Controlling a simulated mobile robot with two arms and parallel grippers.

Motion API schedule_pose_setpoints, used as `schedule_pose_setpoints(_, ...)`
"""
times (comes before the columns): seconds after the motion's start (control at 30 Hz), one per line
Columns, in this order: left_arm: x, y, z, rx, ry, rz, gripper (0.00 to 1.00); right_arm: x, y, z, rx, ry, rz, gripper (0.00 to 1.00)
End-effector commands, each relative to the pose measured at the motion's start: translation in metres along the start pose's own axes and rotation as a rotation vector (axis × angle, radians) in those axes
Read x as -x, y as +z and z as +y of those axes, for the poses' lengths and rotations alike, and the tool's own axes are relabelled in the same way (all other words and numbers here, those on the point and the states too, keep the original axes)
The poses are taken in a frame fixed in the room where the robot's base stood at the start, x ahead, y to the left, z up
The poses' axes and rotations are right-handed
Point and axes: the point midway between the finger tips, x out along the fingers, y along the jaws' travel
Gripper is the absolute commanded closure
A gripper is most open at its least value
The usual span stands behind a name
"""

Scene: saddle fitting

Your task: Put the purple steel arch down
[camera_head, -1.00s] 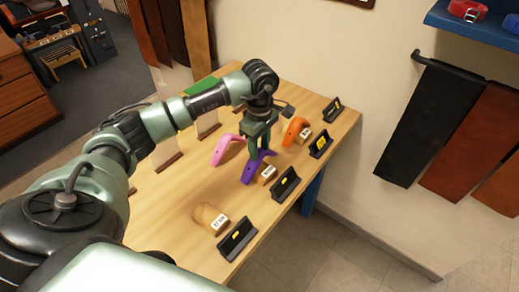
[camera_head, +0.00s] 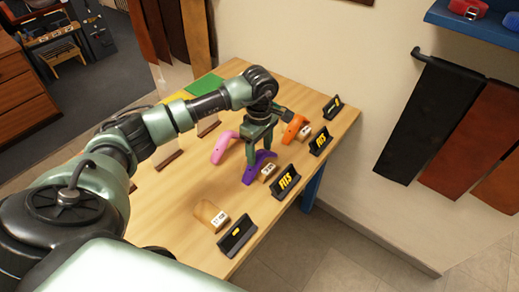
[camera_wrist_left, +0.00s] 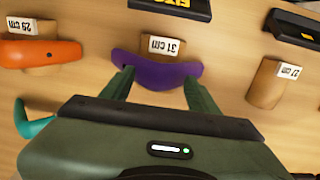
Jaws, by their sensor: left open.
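The purple steel arch (camera_head: 257,166) is on the wooden table, at the 31 cm block (camera_head: 269,172). In the left wrist view the purple arch (camera_wrist_left: 157,73) overlaps the near end of the block (camera_wrist_left: 161,45); how far it sits over the block is hard to tell. My left gripper (camera_head: 259,148) is low over the arch. In the wrist view its fingers (camera_wrist_left: 160,80) are spread apart, their tips at the arch towards its two ends. The black sign (camera_head: 287,181) beside this block reads FITS. My right gripper is not in view.
A pink arch (camera_head: 223,147) stands left of the gripper. An orange arch (camera_head: 294,129) is at a block on the right, its sign (camera_head: 320,141) also reading FITS. A bare 27 cm block (camera_head: 211,215) stands nearer. A teal arch (camera_wrist_left: 24,119) shows in the wrist view.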

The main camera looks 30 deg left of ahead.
Motion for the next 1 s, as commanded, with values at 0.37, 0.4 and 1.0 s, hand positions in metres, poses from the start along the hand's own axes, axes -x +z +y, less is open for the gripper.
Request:
schedule_pose_setpoints(0.37,0.063,0.000,0.002,-0.001,0.009,0.000,0.40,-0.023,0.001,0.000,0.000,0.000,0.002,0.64)
schedule_pose_setpoints(0.4,0.071,0.000,0.002,0.000,0.008,0.001,0.40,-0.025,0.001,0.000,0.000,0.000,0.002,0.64)
schedule_pose_setpoints(1.0,0.123,0.000,0.000,0.000,0.000,-0.001,0.40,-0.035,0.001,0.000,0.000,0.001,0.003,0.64)
